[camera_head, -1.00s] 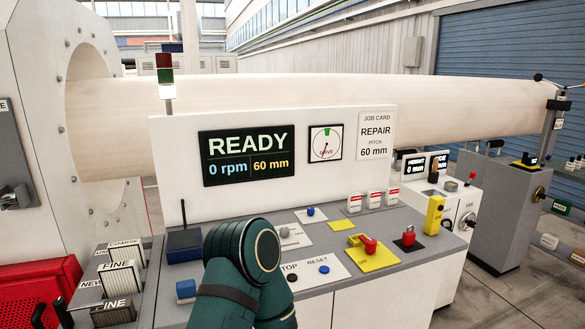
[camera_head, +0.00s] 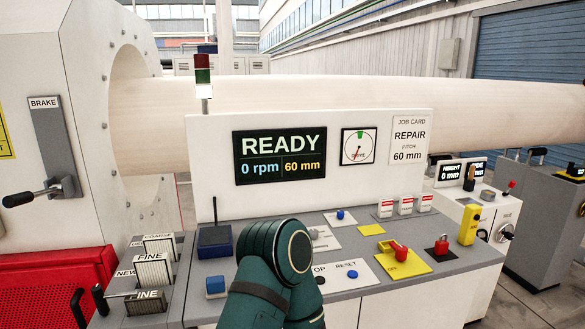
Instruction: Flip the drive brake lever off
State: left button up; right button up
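The brake lever (camera_head: 40,193) is on the white machine housing at the far left, under a BRAKE label (camera_head: 45,102). It has a dark vertical plate, and its metal rod with a black knob sticks out to the left from a pivot near the plate's lower end. One of my arms, dark teal, rises from the bottom centre in front of the control desk. Neither of my grippers shows. The arm is well to the right of the lever and apart from it.
The control desk (camera_head: 345,290) carries buttons, a yellow-plated red switch (camera_head: 401,251) and a blue box (camera_head: 214,241). A READY screen (camera_head: 280,155) stands behind. A red perforated cabinet (camera_head: 60,290) and several labelled blocks (camera_head: 155,268) sit below the lever. A large pale roll (camera_head: 350,105) spans the back.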

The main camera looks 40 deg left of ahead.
aim_at(10, 201)
jog(key=k+l+u, duration=0.1)
jog(key=u, duration=2.55)
